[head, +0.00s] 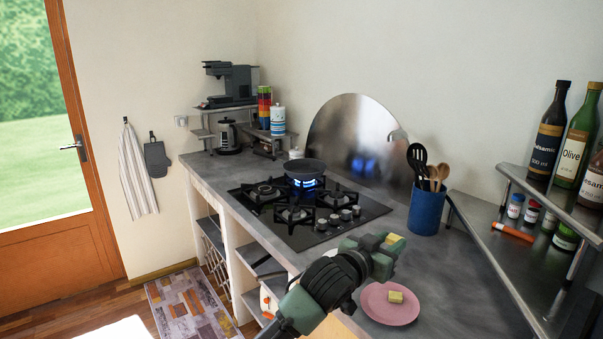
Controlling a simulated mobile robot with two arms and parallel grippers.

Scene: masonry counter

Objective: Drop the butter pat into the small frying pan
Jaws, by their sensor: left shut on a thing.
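A small dark frying pan (304,168) sits on a back burner of the black gas hob (270,215), with blue flame under it. My left gripper (389,243) is shut on a small pale yellow butter pat (393,238), held above the counter at the hob's near right side, well apart from the pan. The fingers partly hide this pat. Another yellow piece of butter (396,297) lies on a pink plate (378,308) below the gripper. My right gripper is not in view.
A blue utensil pot (426,210) stands right of the hob. Bottles (549,130) and jars fill the metal shelf (520,178) at the right. A round metal splash plate (345,135) stands behind the hob. Bare grey counter (455,270) lies right of the plate.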

